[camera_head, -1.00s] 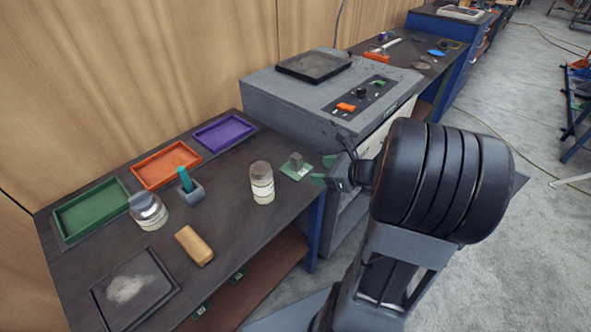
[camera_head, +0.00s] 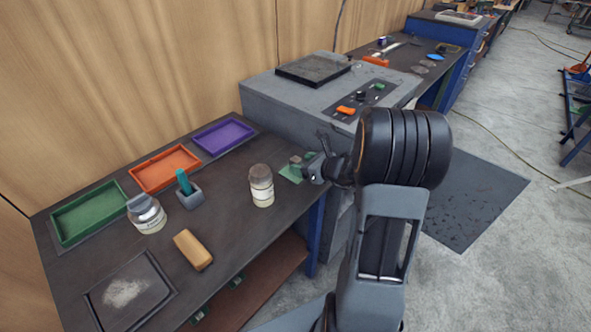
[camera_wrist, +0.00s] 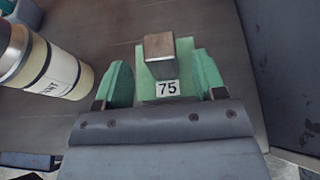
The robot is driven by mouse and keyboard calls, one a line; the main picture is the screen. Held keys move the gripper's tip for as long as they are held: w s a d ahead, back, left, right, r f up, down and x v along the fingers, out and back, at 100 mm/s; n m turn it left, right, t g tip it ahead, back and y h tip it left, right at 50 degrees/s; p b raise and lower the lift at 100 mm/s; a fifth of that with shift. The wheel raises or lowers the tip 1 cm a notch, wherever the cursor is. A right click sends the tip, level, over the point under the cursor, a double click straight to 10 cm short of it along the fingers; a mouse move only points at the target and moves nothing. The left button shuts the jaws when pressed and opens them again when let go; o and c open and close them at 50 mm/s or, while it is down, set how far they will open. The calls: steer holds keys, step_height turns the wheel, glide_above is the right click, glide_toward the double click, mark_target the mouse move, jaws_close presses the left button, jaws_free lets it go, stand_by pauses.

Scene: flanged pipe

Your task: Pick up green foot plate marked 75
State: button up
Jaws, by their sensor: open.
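The green foot plate marked 75 (camera_wrist: 154,70) lies flat on the dark bench top, with a grey-brown block standing up from it and a white "75" label at its near edge. It also shows in the head view (camera_head: 289,172) near the bench's right edge, partly hidden by my gripper. My gripper (camera_wrist: 165,82) is open. Its two green fingers stand on the left and right of the plate's near part, with the label between them. I cannot tell whether either finger touches the plate.
A labelled jar (camera_head: 262,186) stands just left of the plate and also shows in the wrist view (camera_wrist: 45,65). The grey machine (camera_head: 310,100) rises behind and to the right. Green (camera_head: 62,226), orange (camera_head: 140,178) and purple (camera_head: 205,145) trays lie further left.

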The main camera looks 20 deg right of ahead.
steer(key=shift+x, duration=1.4)
jaws_close()
